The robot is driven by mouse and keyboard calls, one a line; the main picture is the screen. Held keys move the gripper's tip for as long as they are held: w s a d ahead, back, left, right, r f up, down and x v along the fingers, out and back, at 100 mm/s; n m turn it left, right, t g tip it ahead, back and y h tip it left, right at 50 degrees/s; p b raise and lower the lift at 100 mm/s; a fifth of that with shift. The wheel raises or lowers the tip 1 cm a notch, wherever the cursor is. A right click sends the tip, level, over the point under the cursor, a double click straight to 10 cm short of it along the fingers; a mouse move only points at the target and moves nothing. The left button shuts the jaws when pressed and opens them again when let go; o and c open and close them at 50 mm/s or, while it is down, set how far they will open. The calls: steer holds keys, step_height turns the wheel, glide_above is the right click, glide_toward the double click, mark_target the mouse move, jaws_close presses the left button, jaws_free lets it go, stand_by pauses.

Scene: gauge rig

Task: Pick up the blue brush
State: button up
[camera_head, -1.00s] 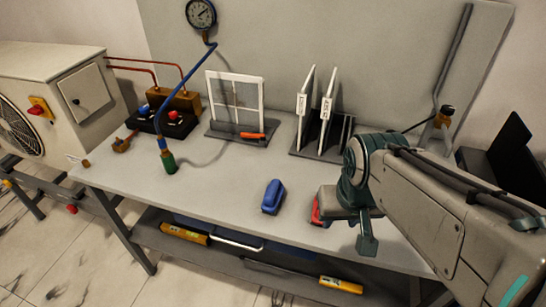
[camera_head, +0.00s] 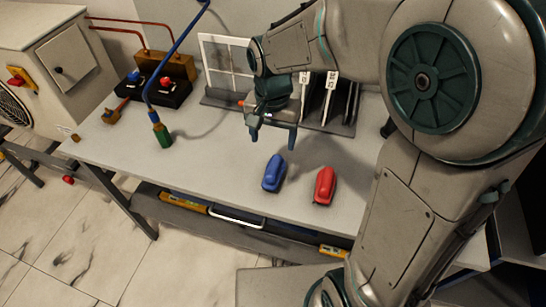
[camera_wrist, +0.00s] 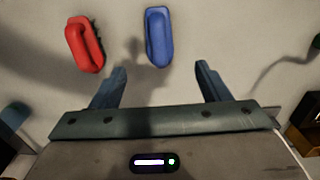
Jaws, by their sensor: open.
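The blue brush (camera_head: 274,173) lies on the grey workbench, left of a red brush (camera_head: 324,185) of similar shape. In the wrist view the blue brush (camera_wrist: 158,36) lies beyond the gap between my fingers, and the red brush (camera_wrist: 85,44) is to its left. My gripper (camera_head: 272,143) is open and empty, pointing down above the bench, a little behind the blue brush in the head view. Its two spread fingers also show in the wrist view (camera_wrist: 161,78). Both brushes are apart from my fingers.
A white-framed panel (camera_head: 228,54) and upright white plates (camera_head: 329,97) stand at the back. A green-ended blue hose (camera_head: 161,133) stands at left, near a black manifold with knobs (camera_head: 155,93). A lower shelf holds yellow tools (camera_head: 184,202). The bench front is mostly clear.

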mark_target(273, 166)
step_height(273, 166, down, 8)
steer(key=shift+f, duration=0.25)
steer(key=shift+s+d+f, duration=0.1)
steer(key=shift+f, duration=2.55)
steer(key=shift+c, duration=0.2)
steer(key=c, duration=1.1)
